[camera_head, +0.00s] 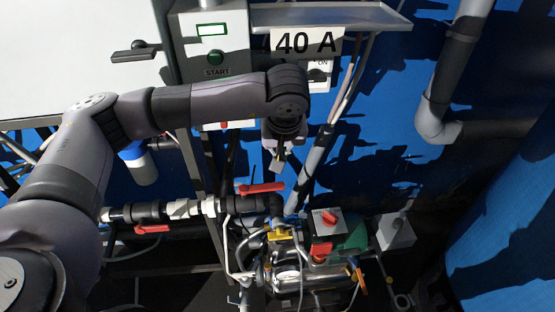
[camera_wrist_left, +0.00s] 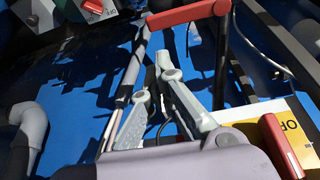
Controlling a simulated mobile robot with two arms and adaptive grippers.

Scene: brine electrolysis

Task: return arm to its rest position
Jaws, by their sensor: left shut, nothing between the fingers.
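My left arm comes in from the left in the head view and bends over at the top centre. My left gripper (camera_head: 277,162) hangs down from its wrist, in front of the blue wall and above a red valve handle (camera_head: 262,188). In the left wrist view the gripper (camera_wrist_left: 160,75) shows its grey fingers and linkages. It is shut with nothing held. Whether it touches the pipework behind it cannot be told. My right gripper is in neither view.
A grey control box with a green START button (camera_head: 215,57) and a "40 A" sign (camera_head: 304,41) stand close above the wrist. Pipes with another red-handled valve (camera_head: 152,229) run below. A red-switched box (camera_head: 323,222) sits lower right. A yellow label (camera_wrist_left: 292,120) shows in the wrist view.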

